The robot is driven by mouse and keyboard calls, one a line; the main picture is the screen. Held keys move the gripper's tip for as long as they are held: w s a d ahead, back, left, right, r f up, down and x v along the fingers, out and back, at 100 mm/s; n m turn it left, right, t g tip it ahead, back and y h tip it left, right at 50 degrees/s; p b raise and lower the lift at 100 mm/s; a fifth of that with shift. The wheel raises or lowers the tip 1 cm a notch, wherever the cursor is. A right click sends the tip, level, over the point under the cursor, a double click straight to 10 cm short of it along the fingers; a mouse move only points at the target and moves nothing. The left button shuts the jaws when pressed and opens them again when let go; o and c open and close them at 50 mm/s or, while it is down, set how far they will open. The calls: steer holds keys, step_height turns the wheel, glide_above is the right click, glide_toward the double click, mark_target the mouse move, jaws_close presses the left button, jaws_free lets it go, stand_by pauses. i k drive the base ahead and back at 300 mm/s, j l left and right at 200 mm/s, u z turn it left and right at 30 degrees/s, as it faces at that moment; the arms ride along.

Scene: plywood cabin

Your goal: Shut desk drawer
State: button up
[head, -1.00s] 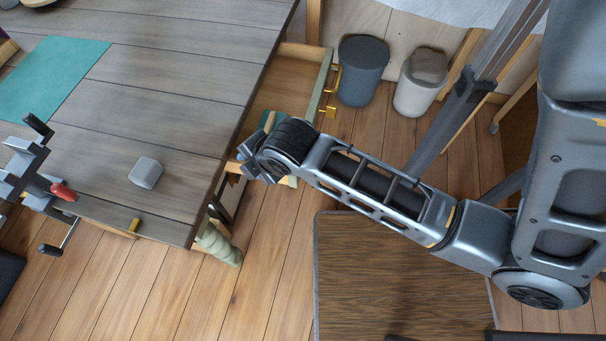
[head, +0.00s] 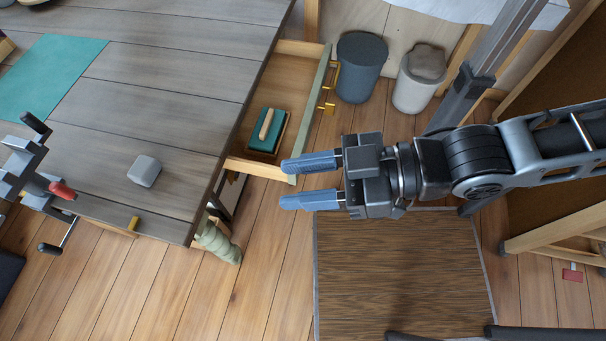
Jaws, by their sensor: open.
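The desk (head: 180,95) has grey planks and fills the left of the head view. Its drawer (head: 316,120) is pulled out at the desk's right side, with a pale green front and brass handles (head: 333,88) facing right. Inside it lies a green block with a wooden grip (head: 266,131). My gripper (head: 282,184) is open and empty, its two blue fingers pointing left. It is at the drawer's near front corner, the upper finger overlapping that corner in the picture. I cannot tell whether they touch.
A blue-grey bin (head: 361,68) and a white bin (head: 417,82) stand right of the drawer. A vise (head: 38,170) and a grey block (head: 144,171) are on the desk. A rolled green cloth (head: 218,242) is by the desk's near corner. A brown mat (head: 400,275) lies on the floor.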

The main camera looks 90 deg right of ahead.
mark_target(293, 80)
steer(key=z, duration=0.5)
steer(key=k+z, duration=0.15)
steer(key=z, duration=0.35)
steer(key=j+z, duration=0.1)
steer(key=z, duration=0.4)
steer(key=k+z, duration=0.1)
steer(key=z, duration=0.4)
steer(key=l+z, duration=0.1)
steer(key=z, duration=0.4)
steer(key=k+l+z, duration=0.1)
steer(key=z, duration=0.4)
steer(key=l+u, duration=0.15)
steer(key=u, duration=0.25)
steer(key=k+u, duration=0.15)
steer(key=u, duration=0.2)
steer(key=k+l+u, duration=0.1)
steer(key=u, duration=0.3)
steer(key=k+u, duration=0.15)
steer(key=u, duration=0.25)
